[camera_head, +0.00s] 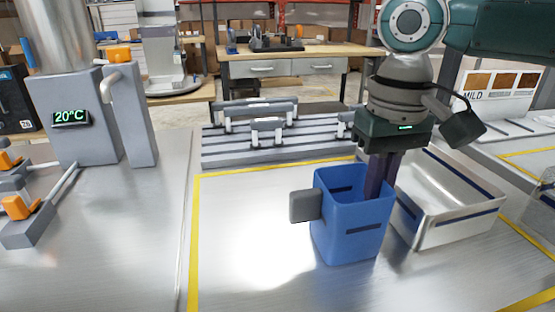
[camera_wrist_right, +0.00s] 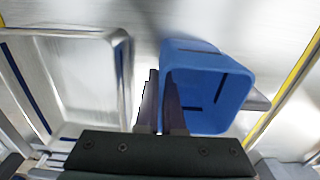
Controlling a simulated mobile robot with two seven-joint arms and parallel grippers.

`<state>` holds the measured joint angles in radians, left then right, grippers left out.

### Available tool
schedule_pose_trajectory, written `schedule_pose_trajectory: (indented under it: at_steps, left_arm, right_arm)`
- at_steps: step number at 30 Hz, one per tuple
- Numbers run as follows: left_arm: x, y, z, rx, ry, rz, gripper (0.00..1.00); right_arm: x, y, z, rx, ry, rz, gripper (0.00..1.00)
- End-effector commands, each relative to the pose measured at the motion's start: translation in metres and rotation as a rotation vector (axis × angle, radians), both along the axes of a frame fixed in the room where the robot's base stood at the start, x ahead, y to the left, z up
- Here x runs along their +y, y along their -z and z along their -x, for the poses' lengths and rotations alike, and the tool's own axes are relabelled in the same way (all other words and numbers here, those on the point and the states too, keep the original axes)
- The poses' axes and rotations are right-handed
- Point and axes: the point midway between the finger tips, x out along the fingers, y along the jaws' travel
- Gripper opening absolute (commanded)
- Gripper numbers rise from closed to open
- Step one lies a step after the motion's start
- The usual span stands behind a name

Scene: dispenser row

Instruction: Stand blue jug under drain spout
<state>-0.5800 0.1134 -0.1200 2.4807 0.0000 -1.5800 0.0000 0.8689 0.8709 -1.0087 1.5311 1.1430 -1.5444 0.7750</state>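The blue jug (camera_head: 350,225) stands upright inside a yellow-outlined area of the metal counter, with its grey handle (camera_head: 304,206) toward the left. Its open top faces me in the wrist view (camera_wrist_right: 206,88), and it looks empty. My right gripper (camera_head: 379,190) reaches down at the jug's right rim. Its two fingers (camera_wrist_right: 161,100) are close together with the jug's wall between them, one inside and one outside. A grey bent pipe with an orange knob (camera_head: 119,55) is on the dispenser at left; I cannot tell whether it is the drain spout. My left gripper is out of view.
A metal tray (camera_head: 455,228) is close to the jug's right side. A grey slatted rack (camera_head: 275,150) is behind. The dispenser (camera_head: 75,120) shows 20°C, with orange-handled levers (camera_head: 20,207) nearby. The counter between jug and dispenser is clear.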

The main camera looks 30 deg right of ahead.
Motion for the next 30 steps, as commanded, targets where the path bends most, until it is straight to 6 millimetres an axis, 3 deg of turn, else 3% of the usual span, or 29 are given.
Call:
schedule_pose_trajectory:
  at_steps: [1,8,17,20,30]
  left_arm:
    - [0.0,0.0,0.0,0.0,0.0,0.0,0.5]
    - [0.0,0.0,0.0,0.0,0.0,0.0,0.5]
    - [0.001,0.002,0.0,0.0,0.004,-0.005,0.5]
    - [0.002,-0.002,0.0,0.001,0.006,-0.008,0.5]
    - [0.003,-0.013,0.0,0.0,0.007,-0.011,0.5]
  right_arm:
    - [0.0,0.0,0.0,0.0,0.0,0.0,0.1]
    - [0.0,0.0,0.0,0.0,0.0,0.0,0.34]
    - [0.0,-0.004,-0.001,-0.003,0.001,0.001,0.34]
    - [0.0,-0.018,-0.001,-0.003,0.001,0.0,0.34]
    - [0.0,-0.093,-0.002,-0.006,0.001,-0.002,0.34]
